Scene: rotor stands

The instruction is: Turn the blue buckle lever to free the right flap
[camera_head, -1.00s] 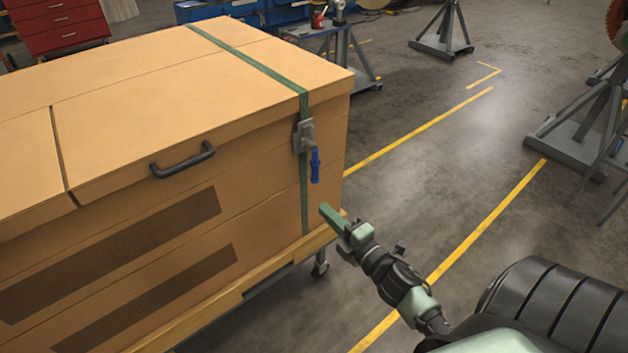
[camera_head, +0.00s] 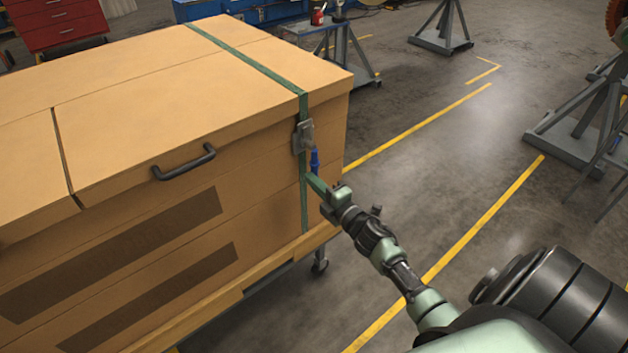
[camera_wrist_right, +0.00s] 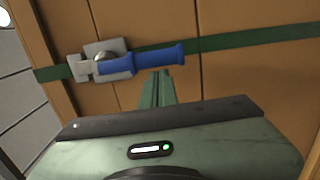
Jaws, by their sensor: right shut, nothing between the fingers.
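The blue buckle lever (camera_head: 315,160) hangs down from a grey metal buckle (camera_head: 303,136) on the crate's front, near its right corner. In the right wrist view the blue lever (camera_wrist_right: 150,58) lies across the picture, along the green strap (camera_wrist_right: 225,42). My right gripper (camera_head: 311,182) is shut and empty, its tips at the lever's lower part. In the right wrist view the fingertips (camera_wrist_right: 158,73) lie close beside the lever; I cannot tell whether they touch. The right flap (camera_head: 190,95) lies flat and closed, with the green strap (camera_head: 275,75) over it. My left gripper is out of view.
The wooden crate (camera_head: 110,250) fills the left side, with a dark handle (camera_head: 184,163) on its front. Grey stands (camera_head: 440,30) and a small table (camera_head: 340,50) are farther back. The floor (camera_head: 430,150) right of the crate is open.

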